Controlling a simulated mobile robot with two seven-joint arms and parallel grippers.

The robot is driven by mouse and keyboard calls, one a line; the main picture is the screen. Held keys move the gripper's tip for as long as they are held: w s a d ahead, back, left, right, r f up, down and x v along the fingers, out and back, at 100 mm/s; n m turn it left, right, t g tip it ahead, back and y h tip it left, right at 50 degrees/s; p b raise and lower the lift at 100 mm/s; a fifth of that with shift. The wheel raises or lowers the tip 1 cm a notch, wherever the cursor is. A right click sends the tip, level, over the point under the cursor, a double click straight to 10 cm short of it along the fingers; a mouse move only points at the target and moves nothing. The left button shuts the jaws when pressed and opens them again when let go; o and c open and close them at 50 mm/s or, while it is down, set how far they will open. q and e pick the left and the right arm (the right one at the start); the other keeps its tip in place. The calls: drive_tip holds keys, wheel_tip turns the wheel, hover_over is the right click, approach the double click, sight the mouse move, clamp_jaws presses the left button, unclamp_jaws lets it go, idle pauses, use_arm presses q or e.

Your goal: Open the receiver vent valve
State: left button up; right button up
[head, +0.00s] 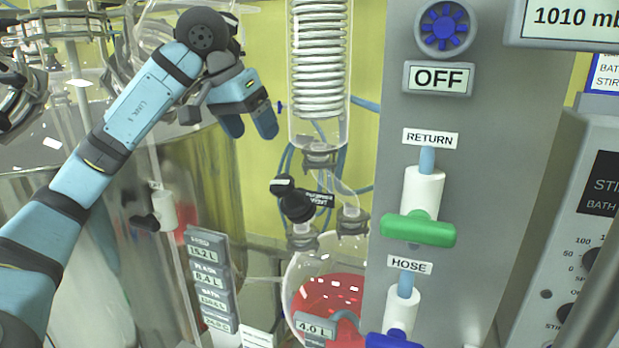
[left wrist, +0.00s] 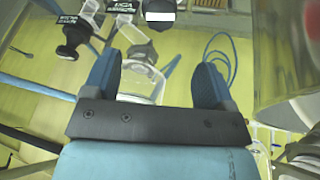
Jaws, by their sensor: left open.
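A black valve knob (head: 298,202) with a small black tag (head: 318,199) sits on the glass fittings above the receiver flask (head: 300,275), which holds red liquid. The tag's writing is too small to read surely, so I cannot confirm that this is the receiver vent valve. A black knob (left wrist: 75,38) with a tag also shows at upper left in the left wrist view. My left gripper (head: 249,125) is open and empty, above and left of the knob, apart from it. Its two blue fingers (left wrist: 157,70) show in the left wrist view. My right gripper is out of view.
A coiled glass condenser (head: 320,70) stands right of my left gripper. A grey panel (head: 480,180) with a green RETURN handle (head: 418,230) and a blue HOSE handle (head: 393,341) is on the right.

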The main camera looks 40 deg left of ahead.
sight(280, 181)
use_arm(q)
drive_tip(key=x, duration=1.3)
drive_tip(key=shift+w+f, duration=0.15)
drive_tip(key=shift+w, duration=0.25)
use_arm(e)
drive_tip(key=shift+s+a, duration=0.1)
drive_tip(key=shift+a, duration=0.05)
use_arm(q)
drive_tip(key=shift+c, duration=0.2)
drive_tip(key=c, duration=0.9)
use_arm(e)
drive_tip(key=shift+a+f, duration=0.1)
